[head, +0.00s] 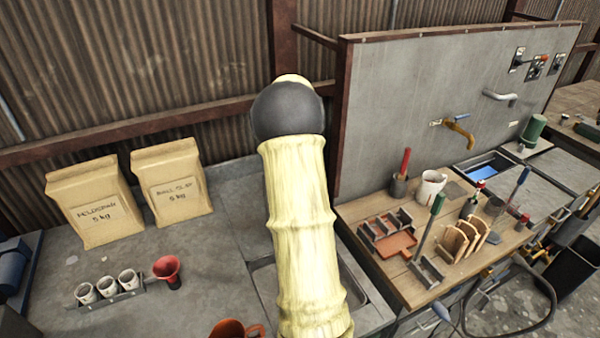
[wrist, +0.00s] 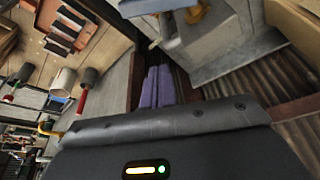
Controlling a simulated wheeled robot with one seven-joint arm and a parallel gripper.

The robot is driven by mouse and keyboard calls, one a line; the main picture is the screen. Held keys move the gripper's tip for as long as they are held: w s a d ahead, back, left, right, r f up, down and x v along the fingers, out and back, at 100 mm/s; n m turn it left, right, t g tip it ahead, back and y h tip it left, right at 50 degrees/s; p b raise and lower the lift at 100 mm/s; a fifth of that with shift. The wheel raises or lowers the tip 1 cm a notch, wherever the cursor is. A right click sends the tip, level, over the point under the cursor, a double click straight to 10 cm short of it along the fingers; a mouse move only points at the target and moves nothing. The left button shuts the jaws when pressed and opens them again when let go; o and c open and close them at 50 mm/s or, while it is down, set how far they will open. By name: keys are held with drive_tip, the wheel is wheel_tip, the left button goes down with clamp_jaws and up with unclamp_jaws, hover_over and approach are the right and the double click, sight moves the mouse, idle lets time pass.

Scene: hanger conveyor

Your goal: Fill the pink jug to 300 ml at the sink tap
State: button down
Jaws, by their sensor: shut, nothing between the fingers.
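I cannot make out a pink jug in either view. A brass tap (head: 458,130) with a blue lever sticks out of the grey wall panel at the right in the head view. Below it a sunken basin (head: 509,165) shows a blue surface. An orange-red vessel with a handle (head: 232,329) is cut off at the bottom edge. My gripper (wrist: 160,70) shows in the wrist view as two purple fingers lying together, shut and empty. In the head view my arm stands in the middle and hides part of the bench; the gripper does not show there.
A wooden bench holds a white mug (head: 432,186), a rack (head: 388,232) and upright tools. The left bench has two paper bags (head: 92,202), several small cups (head: 108,286) and a red funnel (head: 167,270). Another basin's edge (head: 356,291) shows beside my arm. A grey pipe (head: 500,97) juts from the panel.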

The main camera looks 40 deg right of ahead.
drive_tip(key=b+v, duration=0.1)
drive_tip(key=v, duration=0.3)
idle(1.4)
drive_tip(key=s+a+f+n+y, duration=0.1)
drive_tip(key=s+a+f+n, duration=0.1)
drive_tip(key=a, duration=0.8)
drive_tip(key=s+a+f+n+y, duration=0.1)
drive_tip(key=s+a+n, duration=0.1)
drive_tip(key=a, duration=0.8)
drive_tip(key=s+a+f+n, duration=0.2)
drive_tip(key=s+a, duration=0.5)
drive_tip(key=a, duration=0.1)
drive_tip(key=s+a+f+n, duration=0.2)
drive_tip(key=s+a+n, duration=0.1)
drive_tip(key=s+a, duration=0.3)
drive_tip(key=shift+s+a+f+y+b, duration=0.3)
drive_tip(key=shift+s+a+f+b, duration=0.1)
drive_tip(key=shift+a, duration=0.6)
